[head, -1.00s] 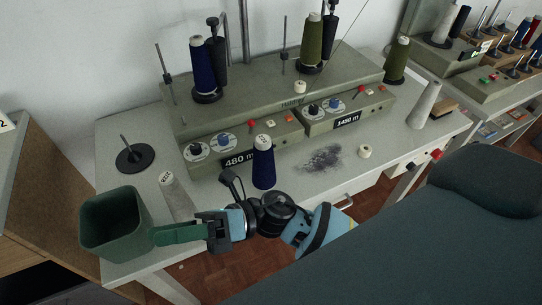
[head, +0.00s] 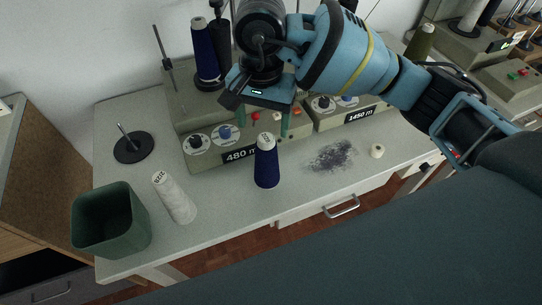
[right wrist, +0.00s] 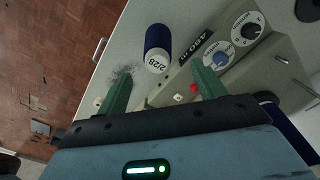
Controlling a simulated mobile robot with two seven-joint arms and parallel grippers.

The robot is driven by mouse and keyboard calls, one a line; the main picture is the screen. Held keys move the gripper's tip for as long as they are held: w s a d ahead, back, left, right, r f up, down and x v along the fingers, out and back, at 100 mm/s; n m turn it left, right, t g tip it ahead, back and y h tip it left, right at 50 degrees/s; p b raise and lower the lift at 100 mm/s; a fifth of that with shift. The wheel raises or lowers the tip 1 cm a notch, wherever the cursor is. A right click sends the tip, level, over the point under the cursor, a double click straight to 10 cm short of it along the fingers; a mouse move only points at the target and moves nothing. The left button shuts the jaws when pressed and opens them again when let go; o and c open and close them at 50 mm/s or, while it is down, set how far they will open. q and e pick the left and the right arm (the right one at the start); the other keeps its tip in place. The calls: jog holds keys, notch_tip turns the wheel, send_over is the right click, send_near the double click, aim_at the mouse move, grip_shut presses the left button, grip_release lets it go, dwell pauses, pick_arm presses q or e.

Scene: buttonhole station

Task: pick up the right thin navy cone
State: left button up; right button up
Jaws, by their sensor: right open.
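The navy cone (head: 266,168) with a white top stands upright on the grey table, in front of the machine's left panel. In the right wrist view the same cone (right wrist: 157,38) shows its label 2/28, beyond the fingertips and between their lines. Another navy cone (head: 206,52) stands further left on the machine's top, partly beside my arm. My right gripper (head: 264,120) is open and empty, above and just behind the table cone in the head view, its green fingers pointing down. It also shows in the right wrist view (right wrist: 160,85). My left gripper is not in view.
A dark lint patch (head: 330,156) and a small white spool (head: 377,151) lie right of the navy cone. The machine front is close behind.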

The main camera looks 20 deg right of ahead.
aim_at(266, 138)
jog(key=shift+w+d+r, duration=0.1)
jog(key=shift+d+r, duration=0.05)
jog(key=shift+f, duration=1.3)
jog(key=shift+d+f+p, duration=0.1)
jog(key=shift+f+p, duration=0.3)
jog(key=shift+f, duration=2.25)
jog(key=c, duration=1.3)
jog(key=shift+r, duration=0.1)
